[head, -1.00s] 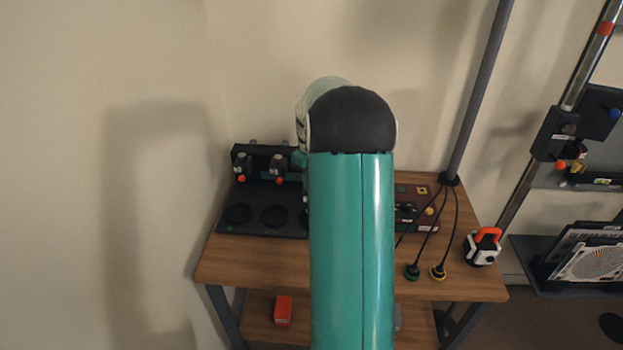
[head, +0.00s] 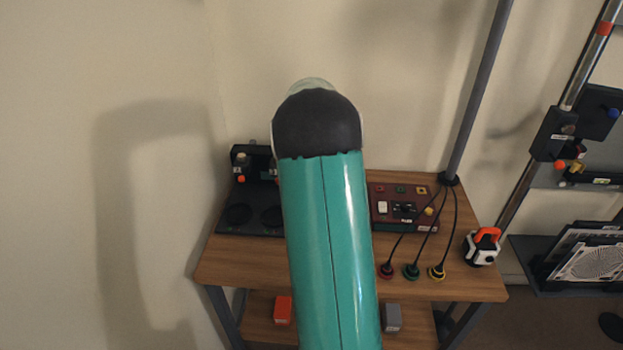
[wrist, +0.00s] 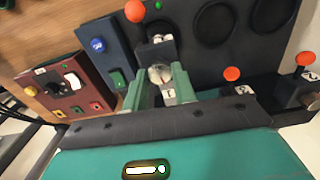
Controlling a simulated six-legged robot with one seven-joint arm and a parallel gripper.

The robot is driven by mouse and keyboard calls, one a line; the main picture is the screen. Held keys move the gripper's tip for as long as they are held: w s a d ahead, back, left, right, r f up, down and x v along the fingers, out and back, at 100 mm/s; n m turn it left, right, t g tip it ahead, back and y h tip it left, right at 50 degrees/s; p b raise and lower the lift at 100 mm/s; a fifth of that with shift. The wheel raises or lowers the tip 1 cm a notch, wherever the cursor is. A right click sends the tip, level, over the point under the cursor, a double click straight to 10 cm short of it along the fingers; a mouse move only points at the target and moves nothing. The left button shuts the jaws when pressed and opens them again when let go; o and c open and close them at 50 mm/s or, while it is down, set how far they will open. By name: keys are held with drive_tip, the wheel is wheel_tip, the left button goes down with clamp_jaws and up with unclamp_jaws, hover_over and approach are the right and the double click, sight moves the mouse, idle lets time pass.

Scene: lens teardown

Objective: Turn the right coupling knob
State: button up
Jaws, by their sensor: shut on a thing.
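In the wrist view my gripper (wrist: 162,82) has its two green fingers on either side of a round silver knob (wrist: 160,73), shut on it. The knob is on the unit labelled 1, at the end of the row beside the blue-buttoned panel, which is the right end as seen from the head. An orange ball (wrist: 135,10) shows beyond it at the top. In the head view my arm hides the gripper and this unit.
Other units with orange balls (wrist: 232,74) stand along the black board (wrist: 270,45). A dark red control panel (head: 385,215) sits right of my arm, with a red plug (head: 387,271) and two other corded plugs in front. A grey pole rises behind.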

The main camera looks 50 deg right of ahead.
drive_tip(key=shift+r+m, duration=0.1)
drive_tip(key=shift+m, duration=1.2)
drive_tip(key=o, duration=1)
wheel_tip(320, 180, up, 14)
